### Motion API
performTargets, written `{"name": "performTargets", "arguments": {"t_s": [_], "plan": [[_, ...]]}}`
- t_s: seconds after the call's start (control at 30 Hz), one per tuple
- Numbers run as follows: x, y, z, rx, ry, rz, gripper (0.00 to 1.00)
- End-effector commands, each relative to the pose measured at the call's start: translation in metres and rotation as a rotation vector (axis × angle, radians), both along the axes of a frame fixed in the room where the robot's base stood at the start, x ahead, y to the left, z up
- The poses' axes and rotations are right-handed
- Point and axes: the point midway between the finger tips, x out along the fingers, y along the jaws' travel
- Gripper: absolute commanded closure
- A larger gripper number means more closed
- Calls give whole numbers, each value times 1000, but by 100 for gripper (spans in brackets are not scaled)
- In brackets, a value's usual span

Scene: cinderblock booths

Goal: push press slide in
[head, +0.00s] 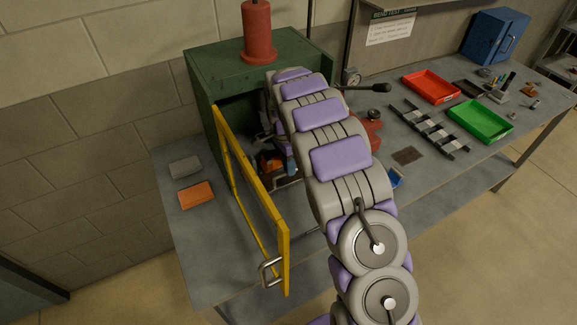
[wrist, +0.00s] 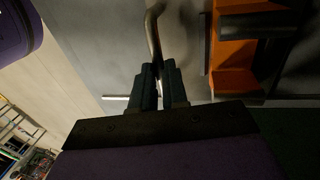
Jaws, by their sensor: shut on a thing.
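The green press (head: 205,85) stands on the bench with a red cylinder (head: 257,30) on top. Its yellow-framed door (head: 252,195) is swung open to the front. My arm reaches into the opening and hides much of the inside. An orange part (head: 270,161) shows in the opening; orange also shows at the upper right in the wrist view (wrist: 234,60). In the wrist view, my gripper (wrist: 158,70) is shut on a bent metal handle (wrist: 153,32), which runs up from between the fingers. How far in the slide sits cannot be told.
A grey block (head: 185,167) and an orange block (head: 196,195) lie on the bench left of the door. Right of my arm are a red tray (head: 431,87), a green tray (head: 480,121), a black-and-white rack (head: 430,130) and a blue cabinet (head: 494,36).

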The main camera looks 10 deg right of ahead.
Motion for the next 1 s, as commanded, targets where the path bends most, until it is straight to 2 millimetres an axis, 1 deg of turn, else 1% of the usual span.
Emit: {"name": "performTargets", "arguments": {"t_s": [0.03,0.3,0.53,0.63,0.77,1.0], "plan": [[0,-2,0,-1,0,-2,86],[0,0,0,-1,1,-1,61],[0,2,1,-2,0,0,61],[1,2,6,-2,-1,0,61],[4,3,24,-2,-1,0,61],[16,6,75,-2,-6,2,61]]}}
